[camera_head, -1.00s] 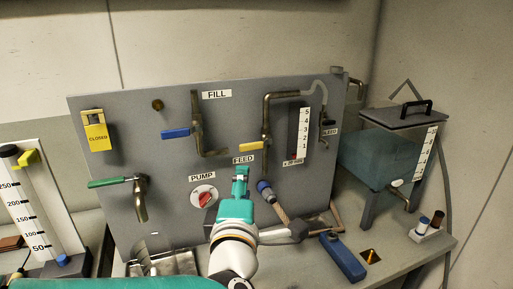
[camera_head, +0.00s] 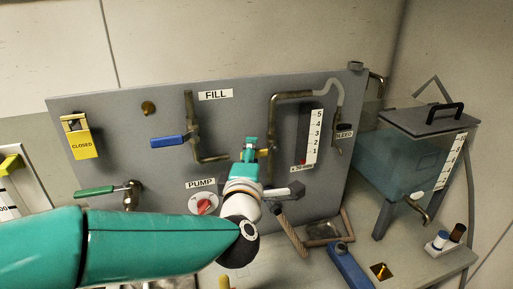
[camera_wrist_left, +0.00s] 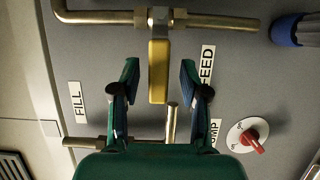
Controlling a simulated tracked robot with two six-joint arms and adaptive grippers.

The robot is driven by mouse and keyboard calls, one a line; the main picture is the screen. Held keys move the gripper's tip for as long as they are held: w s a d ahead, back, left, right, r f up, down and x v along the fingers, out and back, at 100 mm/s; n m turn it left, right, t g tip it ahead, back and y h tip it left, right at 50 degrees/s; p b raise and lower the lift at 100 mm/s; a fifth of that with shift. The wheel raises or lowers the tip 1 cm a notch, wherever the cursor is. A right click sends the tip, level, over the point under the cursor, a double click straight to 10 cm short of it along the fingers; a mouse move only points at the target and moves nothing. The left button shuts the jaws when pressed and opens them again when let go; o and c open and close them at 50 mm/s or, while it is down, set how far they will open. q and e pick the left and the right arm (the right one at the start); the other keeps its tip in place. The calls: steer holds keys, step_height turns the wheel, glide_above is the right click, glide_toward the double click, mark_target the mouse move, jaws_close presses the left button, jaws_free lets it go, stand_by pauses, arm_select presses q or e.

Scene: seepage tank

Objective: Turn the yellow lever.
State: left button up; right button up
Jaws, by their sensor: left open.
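The yellow lever (camera_wrist_left: 158,72) is on the brass FEED pipe of the grey panel. In the left wrist view it stands between the two spread fingers of my left gripper (camera_wrist_left: 159,78), with a gap on each side. In the head view only a bit of the yellow lever (camera_head: 263,153) shows beside my left gripper (camera_head: 250,151), which covers the rest. My left gripper is open and empty in front of the panel. How deep the lever lies between the fingers is hard to tell. My right gripper is not seen.
The blue FILL lever (camera_head: 169,141) and the red PUMP knob (camera_head: 204,206) are left of my gripper. A green-handled tap (camera_head: 97,190) is lower left. A clear tank (camera_head: 400,165) stands at the right. A blue bar (camera_head: 350,268) lies on the bench.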

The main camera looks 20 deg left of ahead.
arm_select(q)
steer(key=shift+w, duration=0.2)
jaws_close()
steer(key=shift+f, duration=0.1)
